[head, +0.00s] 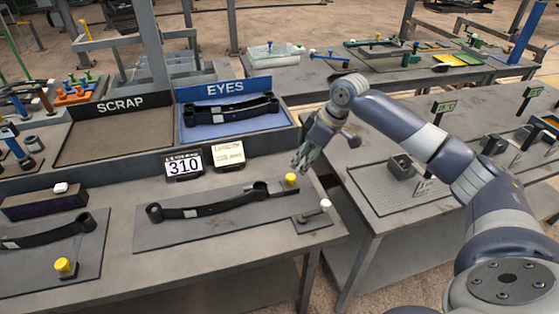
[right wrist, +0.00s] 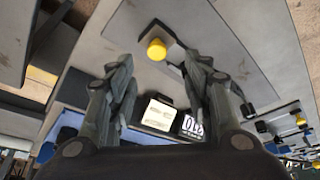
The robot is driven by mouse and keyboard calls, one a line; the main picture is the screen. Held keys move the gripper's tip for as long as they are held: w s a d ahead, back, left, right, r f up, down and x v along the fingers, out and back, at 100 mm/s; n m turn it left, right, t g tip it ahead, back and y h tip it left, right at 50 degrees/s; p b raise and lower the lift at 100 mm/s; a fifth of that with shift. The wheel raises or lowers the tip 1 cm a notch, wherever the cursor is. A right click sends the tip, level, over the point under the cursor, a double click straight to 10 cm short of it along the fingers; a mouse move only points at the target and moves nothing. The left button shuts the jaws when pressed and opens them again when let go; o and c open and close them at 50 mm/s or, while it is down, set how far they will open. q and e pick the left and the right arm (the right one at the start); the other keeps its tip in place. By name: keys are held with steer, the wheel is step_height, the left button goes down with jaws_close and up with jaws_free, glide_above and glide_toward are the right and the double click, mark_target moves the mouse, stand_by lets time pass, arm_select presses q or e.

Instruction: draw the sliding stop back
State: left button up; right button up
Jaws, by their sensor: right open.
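A yellow knob (head: 290,180), which looks like the sliding stop's handle, stands at the right end of a dark leaf spring (head: 210,206) on a grey plate (head: 160,238). My right gripper (head: 301,169) is open and empty, just above and behind the knob in the head view. In the right wrist view the knob (right wrist: 156,49) shows beyond and between the spread fingers (right wrist: 163,85), apart from them. How high the fingers are above it I cannot tell. My left gripper is not in view.
A white-knobbed lever (head: 325,205) lies at the bench's right front corner. A 310 display (head: 184,166) and a pale card (head: 228,154) stand behind the spring. The blue EYES tray (head: 200,134) holds another spring; the SCRAP tray (head: 115,135) is empty.

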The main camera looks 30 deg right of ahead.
steer(key=w, duration=0.1)
steer(key=p, duration=0.1)
glide_above(292, 177)
steer(key=s, duration=0.2)
steer(key=f, duration=0.2)
steer(key=d+f, duration=0.1)
steer(key=f, duration=0.1)
steer(key=shift+f, duration=0.2)
steer(key=x, duration=0.3)
steer(key=shift+w+r+p, duration=0.1)
steer(key=shift+w+p, duration=0.05)
steer(key=shift+p, duration=0.25)
steer(key=shift+w+a+f, duration=0.1)
steer(key=shift+w+f, duration=0.1)
steer(key=shift+f, duration=0.6)
steer(key=c, duration=0.5)
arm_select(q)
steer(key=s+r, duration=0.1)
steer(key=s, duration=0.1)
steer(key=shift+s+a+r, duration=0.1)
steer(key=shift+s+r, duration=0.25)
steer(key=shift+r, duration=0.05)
arm_select(e)
jaws_close()
